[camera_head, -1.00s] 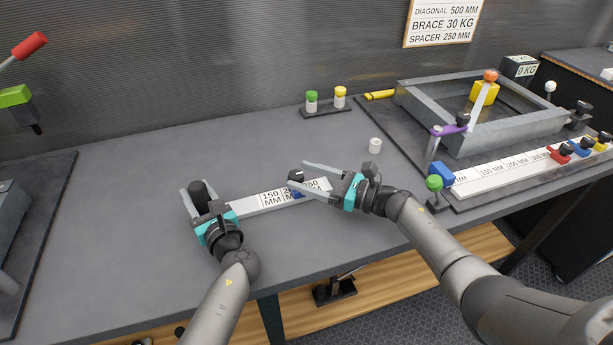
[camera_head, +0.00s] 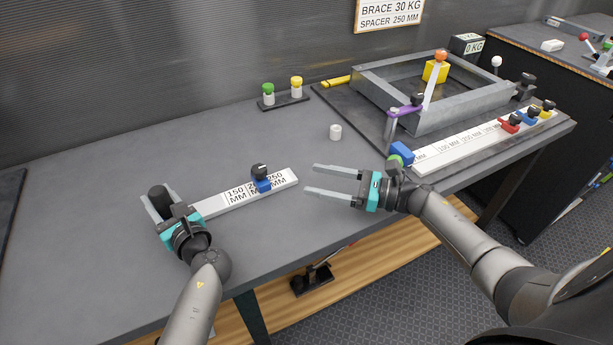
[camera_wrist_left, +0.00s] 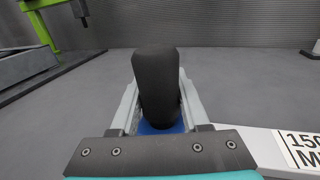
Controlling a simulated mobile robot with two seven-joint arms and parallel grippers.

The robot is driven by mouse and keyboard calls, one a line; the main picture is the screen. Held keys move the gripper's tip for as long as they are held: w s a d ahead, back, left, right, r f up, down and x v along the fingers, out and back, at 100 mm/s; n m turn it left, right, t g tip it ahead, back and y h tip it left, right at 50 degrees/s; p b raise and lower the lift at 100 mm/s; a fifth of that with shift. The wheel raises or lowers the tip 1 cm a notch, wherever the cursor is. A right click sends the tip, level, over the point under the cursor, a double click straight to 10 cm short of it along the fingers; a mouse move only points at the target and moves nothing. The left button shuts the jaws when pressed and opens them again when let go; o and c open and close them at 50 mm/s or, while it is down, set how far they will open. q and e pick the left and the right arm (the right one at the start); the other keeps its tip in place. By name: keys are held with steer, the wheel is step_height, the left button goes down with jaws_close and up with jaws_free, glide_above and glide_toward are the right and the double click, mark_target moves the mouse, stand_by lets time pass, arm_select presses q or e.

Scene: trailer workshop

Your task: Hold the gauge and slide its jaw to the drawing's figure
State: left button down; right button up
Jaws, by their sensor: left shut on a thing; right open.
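The gauge (camera_head: 212,204) is a pale bar with labels reading 150 MM, a partly hidden one and 250 MM. Its sliding jaw (camera_head: 262,184) is blue with a black knob and sits between the 150 and 250 labels, partly covering the middle one. My left gripper (camera_head: 155,203) is shut on the black handle at the gauge's left end; the handle (camera_wrist_left: 157,85) stands between the fingers in the left wrist view. My right gripper (camera_head: 309,179) is open and empty, just right of the gauge's far end. The drawing (camera_head: 389,14) on the wall reads SPACER 250 MM.
A metal frame (camera_head: 371,92) with clamps stands on a dark board at the right. A longer labelled rule (camera_head: 465,148) lies in front of it. The table's middle is clear.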

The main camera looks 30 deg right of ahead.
arm_select(q)
steer(key=shift+d, duration=0.1)
jaws_free()
stand_by(0.7)
steer(key=shift+r, duration=0.15)
arm_select(e)
steer(key=shift+r, duration=0.1)
arm_select(q)
step_height(320, 180, up, 9)
steer(key=p, duration=0.8)
arm_select(e)
step_height(320, 180, up, 8)
steer(key=shift+r, duration=0.15)
arm_select(q)
steer(key=p+v, duration=0.1)
steer(key=v, duration=1.4)
steer(key=shift+p, duration=0.3)
arm_select(e)
steer(key=shift+r, duration=0.55)
arm_select(q)
steer(key=shift+s, duration=0.1)
